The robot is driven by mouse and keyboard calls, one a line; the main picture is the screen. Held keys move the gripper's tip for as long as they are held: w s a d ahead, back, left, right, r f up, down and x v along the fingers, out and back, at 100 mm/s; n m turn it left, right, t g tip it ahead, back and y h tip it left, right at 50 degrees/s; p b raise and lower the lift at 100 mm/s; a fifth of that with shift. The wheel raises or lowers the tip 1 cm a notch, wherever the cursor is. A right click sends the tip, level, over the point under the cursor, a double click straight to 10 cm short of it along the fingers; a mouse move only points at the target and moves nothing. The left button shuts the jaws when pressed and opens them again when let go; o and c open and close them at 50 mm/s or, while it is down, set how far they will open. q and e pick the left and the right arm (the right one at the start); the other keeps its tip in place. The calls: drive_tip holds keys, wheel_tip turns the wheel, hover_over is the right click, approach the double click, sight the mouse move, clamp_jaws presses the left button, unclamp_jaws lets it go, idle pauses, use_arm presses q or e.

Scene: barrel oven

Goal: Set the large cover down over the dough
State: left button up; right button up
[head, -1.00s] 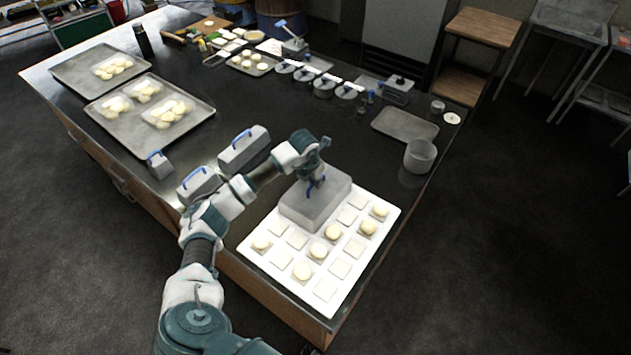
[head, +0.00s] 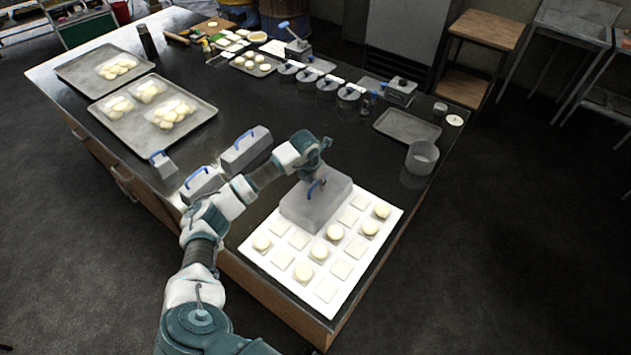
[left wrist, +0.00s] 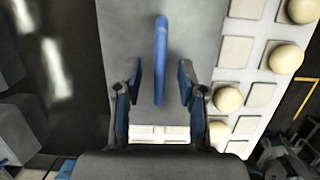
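The large cover (head: 310,212) is a grey box with a blue handle. It sits level at the far left end of a white board (head: 338,298) in the head view. The board holds pale dough balls (head: 319,249) and flat square pieces; whatever is under the cover is hidden. My left gripper (head: 317,185) is over the cover's top. In the left wrist view, its two fingers (left wrist: 158,85) stand apart on either side of the blue handle (left wrist: 160,62), with gaps on both sides. My right gripper is not clearly in view.
Smaller grey covers with blue handles (head: 246,152) stand left of the board. Trays of dough (head: 150,142) lie at the far left. A grey pot (head: 421,158) and an empty tray (head: 407,127) are beyond the board. The dark counter between is mostly clear.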

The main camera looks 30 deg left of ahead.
use_arm(q)
drive_tip(key=v, duration=1.1)
drive_tip(key=shift+r, duration=0.4)
